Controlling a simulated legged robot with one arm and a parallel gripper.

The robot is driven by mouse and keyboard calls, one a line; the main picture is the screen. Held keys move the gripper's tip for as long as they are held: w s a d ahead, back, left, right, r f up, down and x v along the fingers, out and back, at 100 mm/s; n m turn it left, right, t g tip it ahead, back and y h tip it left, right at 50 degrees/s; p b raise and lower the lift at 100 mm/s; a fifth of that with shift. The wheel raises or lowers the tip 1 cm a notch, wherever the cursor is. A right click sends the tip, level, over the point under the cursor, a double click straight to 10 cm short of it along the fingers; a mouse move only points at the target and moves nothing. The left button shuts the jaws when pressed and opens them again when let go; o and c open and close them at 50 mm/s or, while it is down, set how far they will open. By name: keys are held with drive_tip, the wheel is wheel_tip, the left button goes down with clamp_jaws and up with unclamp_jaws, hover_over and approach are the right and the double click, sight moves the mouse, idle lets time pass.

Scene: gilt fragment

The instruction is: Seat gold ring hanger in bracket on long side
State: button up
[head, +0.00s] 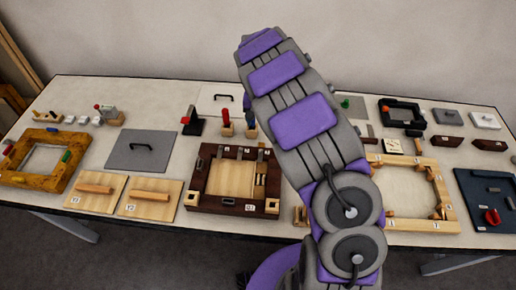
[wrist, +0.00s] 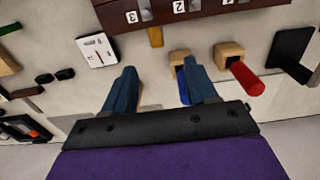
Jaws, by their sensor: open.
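A dark brown frame (head: 190,195) with a pale wooden panel lies on the table, left of my arm in the head view. Small metal brackets sit along its far side. In the wrist view its edge (wrist: 215,10) crosses the top, with brackets and labels numbered 1, 2 and 3. My gripper (wrist: 160,68) is open above the table, its fingers apart and pointing toward the frame. A wooden block with a blue handle (wrist: 183,88) is partly hidden by the right finger. I cannot make out a gold ring hanger in either view. The head view hides my gripper behind the arm.
A wooden block with a red handle (wrist: 243,75) stands right of the fingers in the wrist view. A yellow-brown frame (head: 20,178), grey lidded panel (head: 143,150) and pale wooden frame (head: 445,200) crowd the table.

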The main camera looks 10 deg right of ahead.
hover_over(260, 146)
drive_tip(key=s+d, duration=0.1)
wheel_tip(260, 146, down, 6)
drive_tip(key=f, duration=0.1)
drive_tip(key=f+b, duration=0.1)
drive_tip(key=f, duration=0.1)
drive_tip(key=shift+a, duration=0.2)
drive_tip(key=shift+a+f, duration=0.2)
drive_tip(key=shift+a, duration=0.35)
drive_tip(key=shift+a+f, duration=0.1)
drive_tip(key=shift+f, duration=0.25)
drive_tip(key=f, duration=0.1)
drive_tip(key=d+f+b, duration=0.1)
drive_tip(key=f, duration=0.2)
drive_tip(key=shift+s+d+f, duration=0.15)
drive_tip(key=shift+s+d, duration=0.05)
drive_tip(key=shift+s, duration=0.05)
drive_tip(key=shift+a, duration=0.45)
drive_tip(key=shift+c, duration=0.2)
drive_tip(key=shift+a, duration=0.15)
drive_tip(key=c, duration=0.3)
drive_tip(key=shift+d, duration=0.4)
drive_tip(key=c, duration=0.6)
clamp_jaws()
